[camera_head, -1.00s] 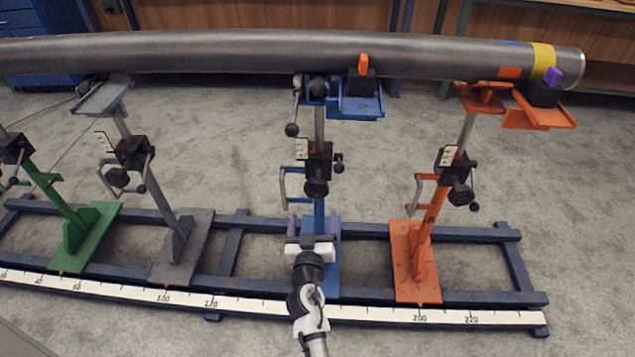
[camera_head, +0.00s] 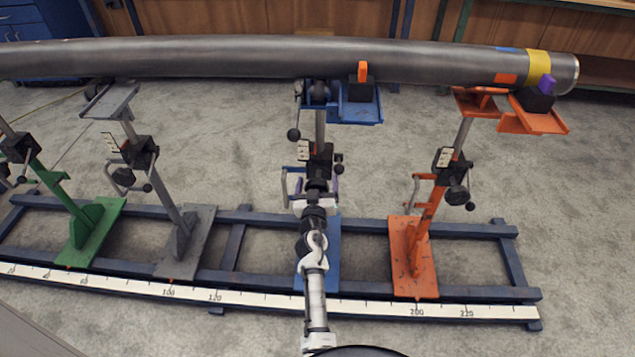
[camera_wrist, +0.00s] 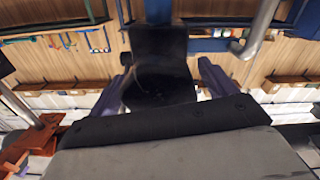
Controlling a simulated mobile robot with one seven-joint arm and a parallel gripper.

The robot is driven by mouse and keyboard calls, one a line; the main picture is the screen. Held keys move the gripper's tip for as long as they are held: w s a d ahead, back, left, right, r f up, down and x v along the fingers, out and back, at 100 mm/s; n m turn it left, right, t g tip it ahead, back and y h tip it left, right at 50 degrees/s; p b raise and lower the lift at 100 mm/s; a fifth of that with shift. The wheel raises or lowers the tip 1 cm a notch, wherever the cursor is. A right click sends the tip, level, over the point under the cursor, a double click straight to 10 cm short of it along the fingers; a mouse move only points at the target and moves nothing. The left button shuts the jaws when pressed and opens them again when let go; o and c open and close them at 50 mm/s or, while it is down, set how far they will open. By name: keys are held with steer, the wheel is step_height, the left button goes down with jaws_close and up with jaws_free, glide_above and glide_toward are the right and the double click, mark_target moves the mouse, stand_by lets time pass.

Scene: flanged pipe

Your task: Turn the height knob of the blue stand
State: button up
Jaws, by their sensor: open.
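The blue stand (camera_head: 331,262) stands on the rail frame with its head under the pipe (camera_head: 210,60). Its black height knob (camera_head: 317,184) sits at the lower front of the black clamp block on the column, partly hidden by my gripper (camera_head: 315,193). In the wrist view my gripper (camera_wrist: 166,66) is open, with a purple finger on the left and right. The black knob (camera_wrist: 160,72) fills much of the space between the fingers. A gap shows on the right; whether either finger touches the knob, I cannot tell.
An orange stand (camera_head: 413,258) is to the right; a grey stand (camera_head: 184,240) and a green stand (camera_head: 90,235) are to the left. Blue rails (camera_head: 480,230) and a scale strip (camera_head: 370,307) run below. A bent handle (camera_head: 286,186) sticks out left of the blue column.

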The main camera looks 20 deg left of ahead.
steer(key=shift+c, duration=0.3)
steer(key=c, duration=0.9)
steer(key=shift+n, duration=0.3)
steer(key=n, duration=0.2)
steer(key=shift+f+n, duration=0.1)
steer(key=shift+n, duration=0.3)
steer(key=n, duration=0.4)
steer(key=shift+b, duration=0.3)
steer(key=n, duration=0.7)
steer(key=shift+n+p, duration=0.3)
steer(key=shift+n, duration=0.1)
steer(key=n+p, duration=0.1)
steer(key=n, duration=0.5)
steer(key=shift+f, duration=0.15)
